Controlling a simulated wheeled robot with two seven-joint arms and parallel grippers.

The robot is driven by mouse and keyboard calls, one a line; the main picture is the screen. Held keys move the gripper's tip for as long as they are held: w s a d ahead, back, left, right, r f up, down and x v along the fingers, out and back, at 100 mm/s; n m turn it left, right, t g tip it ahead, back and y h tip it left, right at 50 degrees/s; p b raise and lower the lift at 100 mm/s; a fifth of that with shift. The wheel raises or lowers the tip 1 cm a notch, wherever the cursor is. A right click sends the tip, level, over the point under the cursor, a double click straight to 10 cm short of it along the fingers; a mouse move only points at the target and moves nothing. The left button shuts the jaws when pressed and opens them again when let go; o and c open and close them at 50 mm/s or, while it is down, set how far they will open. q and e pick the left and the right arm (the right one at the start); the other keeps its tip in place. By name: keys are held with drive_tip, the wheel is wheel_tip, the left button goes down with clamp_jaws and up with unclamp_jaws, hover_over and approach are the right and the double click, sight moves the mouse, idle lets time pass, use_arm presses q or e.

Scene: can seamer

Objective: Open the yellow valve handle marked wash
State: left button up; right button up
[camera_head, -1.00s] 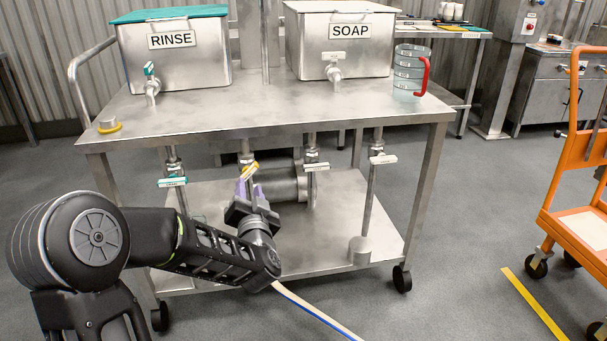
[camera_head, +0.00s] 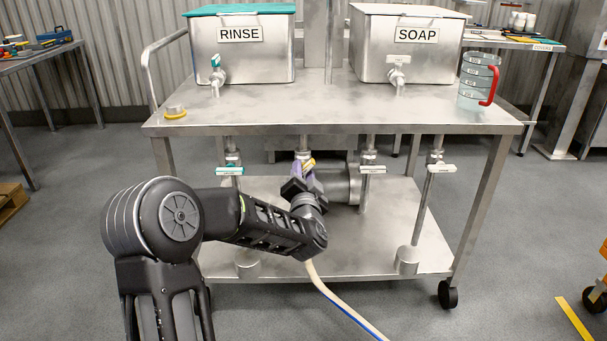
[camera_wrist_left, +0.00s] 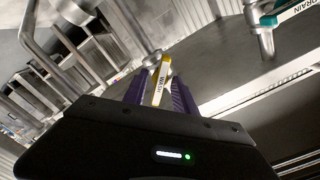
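The yellow valve handle marked WASH (camera_head: 309,163) is on a pipe under the cart top. It is tilted, unlike the level handles beside it. My left gripper (camera_head: 297,182) is just in front of and below it. In the left wrist view the yellow handle (camera_wrist_left: 161,80) reads WASH and lies between the two purple fingers of my left gripper (camera_wrist_left: 158,92). The fingers are apart, with a gap visible beside the handle; firm contact is not visible. In the head view the gripper hides part of the handle and its pipe. My right gripper is not in view.
A green valve handle (camera_head: 229,170) is to the left; white ones (camera_head: 372,169) (camera_head: 441,168) are to the right. The steel cart top (camera_head: 330,105) overhangs them and carries RINSE and SOAP tanks and a jug (camera_head: 474,84). A hose (camera_head: 335,300) hangs below my left arm.

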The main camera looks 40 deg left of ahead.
use_arm(q)
drive_tip(key=shift+x, duration=0.8)
clamp_jaws()
